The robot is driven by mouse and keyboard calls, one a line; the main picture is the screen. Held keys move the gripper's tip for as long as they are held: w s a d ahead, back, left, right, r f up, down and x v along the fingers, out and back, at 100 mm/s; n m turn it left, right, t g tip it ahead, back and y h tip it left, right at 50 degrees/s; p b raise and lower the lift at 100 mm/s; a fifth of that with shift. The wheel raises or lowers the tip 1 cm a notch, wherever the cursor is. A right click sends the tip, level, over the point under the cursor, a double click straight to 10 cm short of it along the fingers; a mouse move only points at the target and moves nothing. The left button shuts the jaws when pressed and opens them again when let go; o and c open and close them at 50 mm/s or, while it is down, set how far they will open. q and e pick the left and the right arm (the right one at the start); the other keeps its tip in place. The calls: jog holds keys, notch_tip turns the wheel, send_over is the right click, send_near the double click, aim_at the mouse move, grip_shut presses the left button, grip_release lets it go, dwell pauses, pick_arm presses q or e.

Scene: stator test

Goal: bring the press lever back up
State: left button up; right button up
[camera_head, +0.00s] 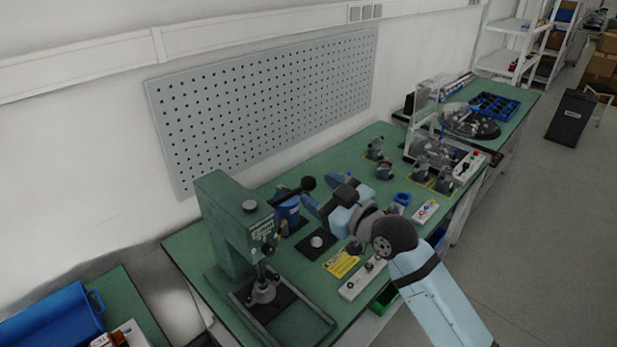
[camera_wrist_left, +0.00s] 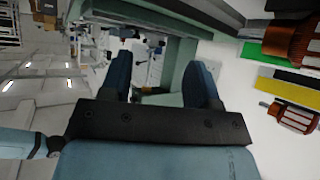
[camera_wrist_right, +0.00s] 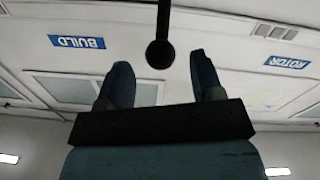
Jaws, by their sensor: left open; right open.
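The green press (camera_head: 232,225) stands at the near left end of the bench. In the right wrist view the knob (camera_wrist_right: 160,54) appears between the two open fingertips (camera_wrist_right: 160,64), with the rod running up out of the picture. I cannot tell whether they touch. My left gripper (camera_wrist_left: 158,72) is open and empty in its wrist view, and does not show in the head view.
A yellow label (camera_head: 341,263) and a white button box (camera_head: 362,279) lie near the front edge. A blue bin (camera_head: 55,318) is at the lower left. A pegboard (camera_head: 265,105) hangs on the wall behind.

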aim_at(309, 181)
jog(key=shift+p+x, duration=0.35)
jog(key=shift+x, duration=1.45)
grip_shut()
